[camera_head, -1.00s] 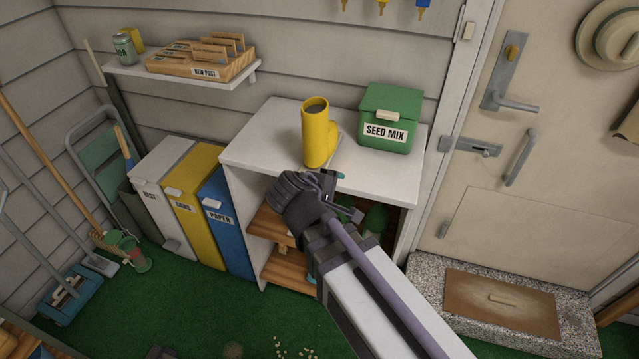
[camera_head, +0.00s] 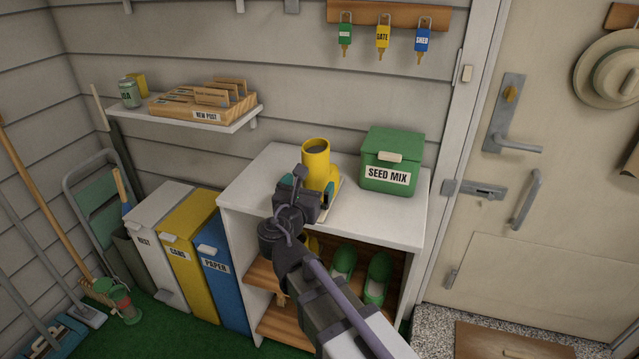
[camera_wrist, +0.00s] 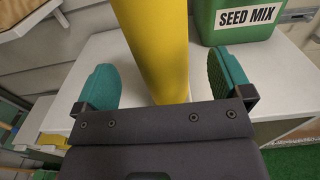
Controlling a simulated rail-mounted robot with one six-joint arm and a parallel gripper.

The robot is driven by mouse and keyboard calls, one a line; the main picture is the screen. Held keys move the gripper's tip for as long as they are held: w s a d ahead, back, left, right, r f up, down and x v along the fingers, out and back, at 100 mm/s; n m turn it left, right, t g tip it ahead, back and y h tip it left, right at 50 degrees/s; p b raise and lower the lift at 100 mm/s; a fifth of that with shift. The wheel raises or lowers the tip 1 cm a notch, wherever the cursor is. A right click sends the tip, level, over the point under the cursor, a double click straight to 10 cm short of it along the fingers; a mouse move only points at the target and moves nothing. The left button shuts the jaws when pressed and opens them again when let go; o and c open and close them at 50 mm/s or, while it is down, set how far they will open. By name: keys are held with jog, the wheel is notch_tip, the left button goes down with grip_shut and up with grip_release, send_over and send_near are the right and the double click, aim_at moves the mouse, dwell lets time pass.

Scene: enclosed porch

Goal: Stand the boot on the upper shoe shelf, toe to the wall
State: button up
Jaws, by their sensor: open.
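The yellow boot (camera_head: 316,158) stands upright on the white top of the cabinet, its dark opening facing up and its foot extending to the right. My gripper (camera_head: 308,187) is at the near side of the boot, jaws open. In the wrist view the boot shaft (camera_wrist: 158,45) rises between the two teal finger pads of my gripper (camera_wrist: 163,85), with a gap on each side. The upper shoe shelf (camera_head: 262,273) is a wooden board inside the cabinet, partly hidden by my arm.
A green SEED MIX bin (camera_head: 393,160) stands right of the boot on the cabinet top (camera_head: 265,165). Three bins, including the blue PAPER one (camera_head: 220,262), stand left of the cabinet. A wall shelf with a wooden letter rack (camera_head: 205,103) is above them.

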jog(key=x, duration=0.5)
jog(key=shift+w, duration=0.1)
jog(key=c, duration=1.3)
